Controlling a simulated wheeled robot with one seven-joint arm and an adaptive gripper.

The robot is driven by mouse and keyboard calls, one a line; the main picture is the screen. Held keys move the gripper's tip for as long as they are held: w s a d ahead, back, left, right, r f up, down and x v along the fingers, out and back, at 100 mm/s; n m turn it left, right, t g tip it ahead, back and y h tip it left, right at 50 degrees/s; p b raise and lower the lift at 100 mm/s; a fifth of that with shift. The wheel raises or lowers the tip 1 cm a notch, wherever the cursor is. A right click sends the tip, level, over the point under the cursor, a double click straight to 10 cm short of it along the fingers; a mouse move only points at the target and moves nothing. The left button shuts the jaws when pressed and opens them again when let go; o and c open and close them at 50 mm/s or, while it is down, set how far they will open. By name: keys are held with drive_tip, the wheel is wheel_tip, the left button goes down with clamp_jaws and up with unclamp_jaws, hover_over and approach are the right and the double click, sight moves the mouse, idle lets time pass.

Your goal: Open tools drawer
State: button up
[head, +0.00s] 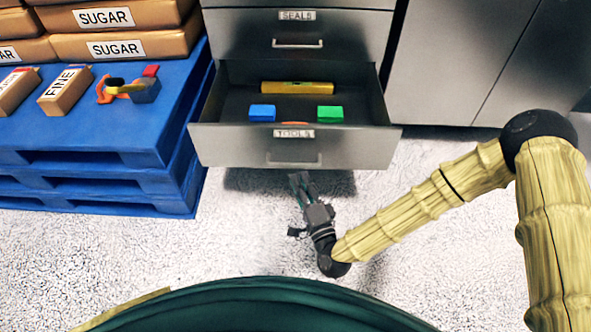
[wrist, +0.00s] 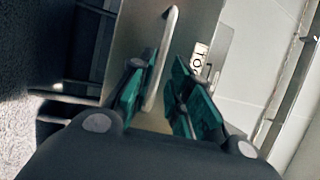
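The tools drawer (head: 350,147) is a grey metal drawer, pulled well out of its cabinet, with a "TOOLS" label on its front. Inside it lie a yellow level-like bar (head: 297,88), a blue block (head: 262,113), a green block (head: 330,113) and a partly hidden orange item (head: 295,123). Its handle (head: 293,163) also shows in the wrist view (wrist: 170,45), running up from between my fingers. My gripper (head: 300,182) is just in front of and below the drawer front, its fingers apart. In the wrist view the green finger pads (wrist: 158,98) stand either side of the handle's near end; contact is not clear.
The closed seals drawer (head: 345,35) is above. A blue pallet stack (head: 110,150) with sugar sacks (head: 125,45), small boxes (head: 65,90) and a colourful tool (head: 130,90) stands close at left. Grey cabinets (head: 450,70) are at right. The floor (head: 230,235) in front is clear.

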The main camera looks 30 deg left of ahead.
drive_tip(key=shift+v, duration=2.95)
drive_tip(key=shift+f, duration=0.15)
drive_tip(key=s+d+f+n+g+h, duration=0.3)
drive_tip(key=d+f+h, duration=0.1)
drive_tip(key=d+f, duration=0.5)
drive_tip(key=s+d+f+n+g+h, duration=0.2)
drive_tip(key=s+d+f+g+h, duration=0.15)
drive_tip(key=d+f, duration=0.55)
drive_tip(key=s+d+n+g+h+p, duration=0.1)
drive_tip(key=s+d+g+h, duration=0.4)
drive_tip(key=d, duration=0.8)
drive_tip(key=s+d+n+g+h, duration=0.1)
drive_tip(key=s+d+h, duration=0.2)
drive_tip(key=s+d, duration=0.75)
wheel_tip(320, 180, up, 38)
drive_tip(key=w+d+p, duration=0.2)
drive_tip(key=w+p, duration=0.1)
drive_tip(key=p, duration=3.4)
drive_tip(key=shift+p, duration=0.4)
drive_tip(key=shift+a+f, duration=0.1)
